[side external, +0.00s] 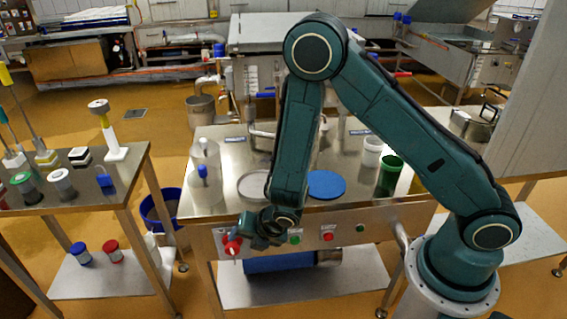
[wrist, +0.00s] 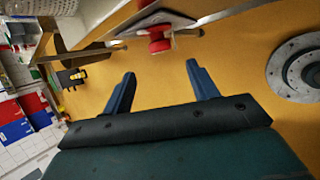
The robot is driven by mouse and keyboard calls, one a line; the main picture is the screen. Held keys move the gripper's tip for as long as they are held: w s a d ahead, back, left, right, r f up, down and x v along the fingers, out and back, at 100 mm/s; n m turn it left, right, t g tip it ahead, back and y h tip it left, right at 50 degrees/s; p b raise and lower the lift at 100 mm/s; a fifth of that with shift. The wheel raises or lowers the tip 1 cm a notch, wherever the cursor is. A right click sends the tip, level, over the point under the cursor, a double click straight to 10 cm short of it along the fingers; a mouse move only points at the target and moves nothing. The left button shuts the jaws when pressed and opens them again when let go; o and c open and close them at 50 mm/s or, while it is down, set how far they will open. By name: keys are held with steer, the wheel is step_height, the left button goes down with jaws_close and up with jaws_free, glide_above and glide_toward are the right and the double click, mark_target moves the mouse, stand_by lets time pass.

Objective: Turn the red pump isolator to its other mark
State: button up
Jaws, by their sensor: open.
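The red pump isolator (side external: 231,245) is a round red knob at the left end of the steel front panel in the side view. In the wrist view a red knob (wrist: 157,42), seen edge-on, stands out from the panel, ahead of the gap between the fingers. My gripper (side external: 250,237) is just right of the isolator in the side view and partly overlaps the panel. In the wrist view the two blue fingers of my gripper (wrist: 160,76) are open and empty, apart from the knob. I cannot make out the isolator's marks.
The front panel (side external: 385,217) also carries a green button (side external: 295,239) and a red one (side external: 327,236). On the bench stand a blue disc (side external: 326,184), a green cup (side external: 391,172) and a white cup (side external: 372,151). A side table (side external: 75,198) is at left.

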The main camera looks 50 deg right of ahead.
mark_target(233, 248)
steer(key=shift+v, duration=1.95)
steer(key=shift+w, duration=0.1)
steer(key=shift+w+a+r+n+g+h, duration=0.4)
steer(key=shift+w+a+g+h, duration=0.15)
steer(key=shift+w+a, duration=0.1)
steer(key=shift+w+a+r+n+g+h, duration=0.45)
steer(key=shift+w+a+g, duration=0.1)
steer(key=shift+a, duration=0.1)
steer(key=shift+f, duration=0.1)
steer(key=shift+x, duration=6.8)
steer(key=c, duration=1)
